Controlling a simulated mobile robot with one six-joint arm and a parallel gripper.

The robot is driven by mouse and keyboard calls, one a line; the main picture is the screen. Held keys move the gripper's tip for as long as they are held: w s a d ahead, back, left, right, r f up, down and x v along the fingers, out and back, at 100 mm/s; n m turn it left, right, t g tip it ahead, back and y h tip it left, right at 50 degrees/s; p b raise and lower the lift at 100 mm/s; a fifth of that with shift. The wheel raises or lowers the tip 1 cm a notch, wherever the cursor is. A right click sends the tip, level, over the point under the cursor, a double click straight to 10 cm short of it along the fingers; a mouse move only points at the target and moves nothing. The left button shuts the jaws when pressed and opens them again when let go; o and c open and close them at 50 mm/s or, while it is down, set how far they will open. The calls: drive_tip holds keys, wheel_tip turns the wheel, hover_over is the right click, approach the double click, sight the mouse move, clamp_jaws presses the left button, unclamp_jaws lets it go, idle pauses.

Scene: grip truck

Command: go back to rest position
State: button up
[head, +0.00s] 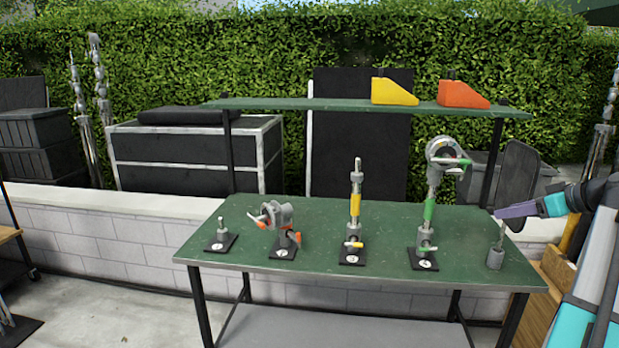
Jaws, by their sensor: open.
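My gripper (499,213) is at the right, its purple end pointing left over the right end of the green table (320,245). It is open. Its tip is close to the top of a grey post on a round grey base (495,259); I cannot tell whether they touch. The gap between the fingers is not clear from this side. My arm comes in from the right edge.
On the table stand a short grey post (221,238), a grey clamp with orange parts (279,214), a yellow-banded post (355,203) and a tall green-banded stand (430,209). Yellow (393,93) and orange (462,95) wedges sit on the shelf (300,104).

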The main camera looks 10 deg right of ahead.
drive_tip(key=w+a+f+m+g+y, duration=0.1)
drive_tip(key=w+a+f, duration=0.3)
drive_tip(key=f, duration=0.5)
drive_tip(key=w+a+f+g, duration=0.2)
drive_tip(key=a+f, duration=0.4)
drive_tip(key=f, duration=0.3)
drive_tip(key=w+a+f+m+g+y, duration=0.15)
drive_tip(key=a+f, duration=0.25)
drive_tip(key=f, duration=0.5)
drive_tip(key=s+a+f+g, duration=0.2)
drive_tip(key=a+f+g, duration=0.2)
drive_tip(key=a+f, duration=1.5)
drive_tip(key=s+a+f+g+h, duration=0.1)
drive_tip(key=s+a+f+g, duration=0.1)
drive_tip(key=s+a+f, duration=0.55)
drive_tip(key=s+a+f+g+h, duration=0.15)
drive_tip(key=s+a+f, duration=0.35)
drive_tip(key=f, duration=0.6)
drive_tip(key=s+a+f+g+h, duration=0.1)
drive_tip(key=s+f, duration=0.4)
drive_tip(key=s, duration=0.5)
drive_tip(key=s+a+f+g+h, duration=0.1)
drive_tip(key=s+a+f+g, duration=0.2)
drive_tip(key=s, duration=0.7)
drive_tip(key=a+f, duration=0.2)
drive_tip(key=a, duration=0.1)
drive_tip(key=shift+a+g, duration=0.2)
drive_tip(key=shift+g, duration=0.1)
drive_tip(key=shift+w+r, duration=0.1)
